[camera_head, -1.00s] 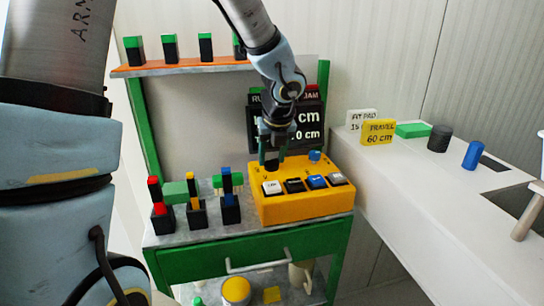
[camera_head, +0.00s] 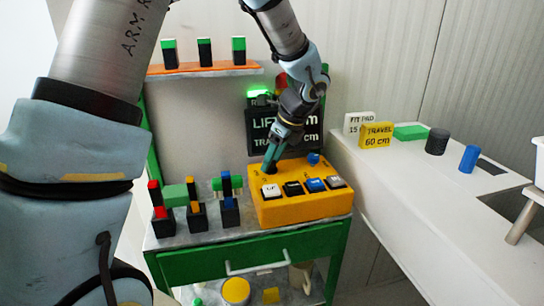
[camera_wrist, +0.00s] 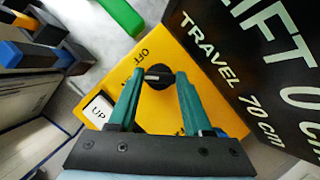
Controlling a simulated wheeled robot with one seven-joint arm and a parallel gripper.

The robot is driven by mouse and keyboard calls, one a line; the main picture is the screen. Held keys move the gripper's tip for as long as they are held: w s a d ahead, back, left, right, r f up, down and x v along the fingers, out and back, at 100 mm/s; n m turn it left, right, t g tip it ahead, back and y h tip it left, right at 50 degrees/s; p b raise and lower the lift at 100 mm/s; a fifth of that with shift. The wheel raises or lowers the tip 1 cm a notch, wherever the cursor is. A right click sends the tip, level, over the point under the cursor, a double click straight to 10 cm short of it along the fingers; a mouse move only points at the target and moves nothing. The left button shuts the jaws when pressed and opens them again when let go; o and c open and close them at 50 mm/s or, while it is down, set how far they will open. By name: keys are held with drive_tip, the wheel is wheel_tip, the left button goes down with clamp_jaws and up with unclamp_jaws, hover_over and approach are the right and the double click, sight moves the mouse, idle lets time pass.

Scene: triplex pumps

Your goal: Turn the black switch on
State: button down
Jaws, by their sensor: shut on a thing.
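The yellow control box (camera_head: 300,208) stands on the bench top. The round black switch (camera_wrist: 159,82) is on its top, beside the printed word OFF; a second label by it is partly hidden. My gripper (camera_wrist: 158,76) is shut on the black switch, with one teal finger on each side of it. In the head view my gripper (camera_head: 268,164) comes down tilted onto the box's back left part, largely hiding the switch. A green lamp (camera_head: 260,94) on top of the display is lit.
The box's front carries white, black and blue buttons (camera_head: 315,185); a blue knob (camera_head: 314,159) sits at its back right. The dark display (camera_head: 258,135) stands close behind. Colored block stands (camera_head: 196,217) are left of the box. A white counter (camera_head: 400,185) is at right.

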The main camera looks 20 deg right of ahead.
drive_tip(key=shift+w+n+g+y+p, duration=0.1)
drive_tip(key=shift+n+g+y+p, duration=0.4)
drive_tip(key=shift+n, duration=1.4)
drive_tip(key=shift+c, duration=1.6)
unclamp_jaws()
drive_tip(key=shift+d+r, duration=0.1)
drive_tip(key=b+v, duration=0.1)
drive_tip(key=v, duration=0.9)
drive_tip(key=shift+r+b, duration=0.3)
drive_tip(key=shift+b, duration=0.1)
